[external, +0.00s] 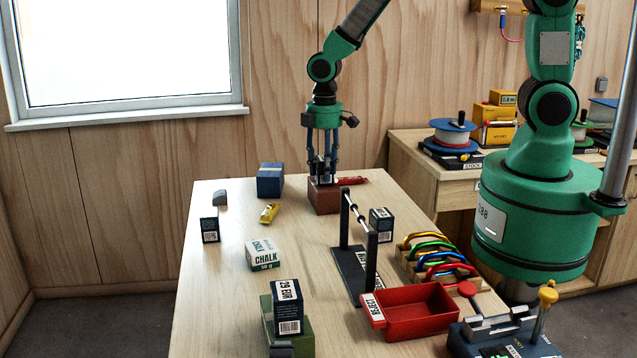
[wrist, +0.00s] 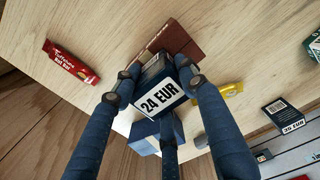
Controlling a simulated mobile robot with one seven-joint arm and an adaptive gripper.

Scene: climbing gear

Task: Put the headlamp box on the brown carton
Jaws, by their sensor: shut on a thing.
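My gripper (external: 323,172) is shut on a dark box with a white label reading 24 EUR, likely the headlamp box; the box (wrist: 160,97) shows between my fingers in the wrist view. The brown carton (external: 325,202) stands at the far end of the table, directly under my gripper. In the wrist view the brown carton (wrist: 168,40) shows behind the held box, partly hidden by it and by my fingers. The held box is at or just above the carton's top; I cannot tell whether they touch.
A blue box (external: 270,180) and a yellow item (external: 269,213) are to the left of the carton, a red snack bar (external: 352,181) to its right. A black rack (external: 356,262), dark price-labelled boxes (external: 381,224), a chalk box (external: 263,254) and a red tray (external: 418,312) stand nearer the camera.

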